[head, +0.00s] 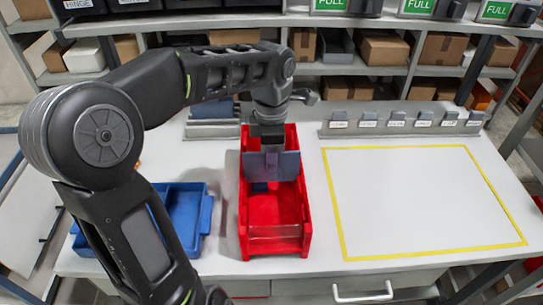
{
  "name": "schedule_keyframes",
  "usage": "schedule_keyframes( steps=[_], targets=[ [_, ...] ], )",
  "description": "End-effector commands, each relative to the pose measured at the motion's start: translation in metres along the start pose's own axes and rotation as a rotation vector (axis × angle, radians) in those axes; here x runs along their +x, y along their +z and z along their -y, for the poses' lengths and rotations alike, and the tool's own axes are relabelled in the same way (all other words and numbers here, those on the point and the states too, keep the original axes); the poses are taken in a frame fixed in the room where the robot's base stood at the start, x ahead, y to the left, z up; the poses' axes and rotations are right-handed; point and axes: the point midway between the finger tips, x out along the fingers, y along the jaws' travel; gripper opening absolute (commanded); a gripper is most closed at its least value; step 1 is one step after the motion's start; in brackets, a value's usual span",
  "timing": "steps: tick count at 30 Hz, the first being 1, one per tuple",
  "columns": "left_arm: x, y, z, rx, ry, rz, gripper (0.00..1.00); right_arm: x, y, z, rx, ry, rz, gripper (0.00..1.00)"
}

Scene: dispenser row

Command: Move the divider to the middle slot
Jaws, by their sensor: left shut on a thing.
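A long red bin (274,228) stands on the white table, left of the yellow-outlined area. A blue-grey divider (272,166) stands upright across the bin, about midway along its length. My left gripper (270,148) reaches in from above and behind and is shut on the divider's top edge. I cannot tell whether the divider's lower edge sits in a slot. The slots along the inner walls are too small to make out. My right gripper is not in view.
A blue tray (185,215) stands to the left of the red bin, partly behind my arm. A grey rack with labelled tabs (400,129) runs along the back right. The yellow-outlined area (420,200) is empty. Shelves with boxes stand behind the table.

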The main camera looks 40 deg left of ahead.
Motion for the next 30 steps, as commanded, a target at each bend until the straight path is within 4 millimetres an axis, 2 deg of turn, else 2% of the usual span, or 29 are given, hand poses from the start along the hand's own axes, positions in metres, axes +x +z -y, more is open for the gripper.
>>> schedule_keyframes(
  steps=[3, 18, 30],
  targets=[
    [0.013, 0.0, 0.0, 0.001, 0.001, 0.001, 0.0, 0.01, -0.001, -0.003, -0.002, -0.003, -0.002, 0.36],
    [0.051, 0.0, 0.0, 0.001, 0.0, 0.0, 0.0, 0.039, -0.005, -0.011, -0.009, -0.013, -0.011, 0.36],
    [0.069, 0.0, 0.0, 0.0, 0.0, 0.0, 0.0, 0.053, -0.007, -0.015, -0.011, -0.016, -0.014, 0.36]
  ],
)
